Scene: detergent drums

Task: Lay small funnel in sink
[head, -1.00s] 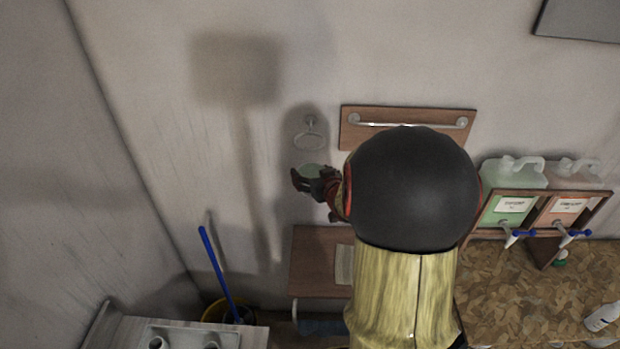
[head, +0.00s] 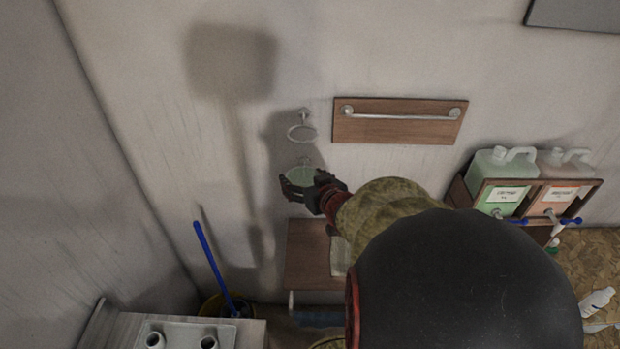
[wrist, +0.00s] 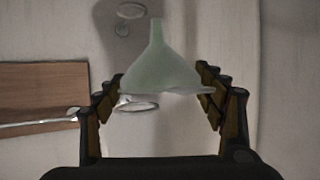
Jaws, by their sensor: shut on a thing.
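The small funnel (wrist: 158,68) is pale green and translucent. In the wrist view it sits between the fingers of my gripper (wrist: 160,98), with its spout pointing up in the picture. In the head view my gripper (head: 309,187) holds the funnel (head: 300,175) close to the wall, just below a wall ring. My gripper is shut on the funnel. I cannot make out a sink for certain in either view.
A metal wall ring (head: 302,132) and a rail on a wooden board (head: 398,121) are above my gripper. Labelled drums (head: 505,180) stand in a rack at right. A blue handle (head: 214,262) leans at lower left, beside a grey holed block (head: 185,335).

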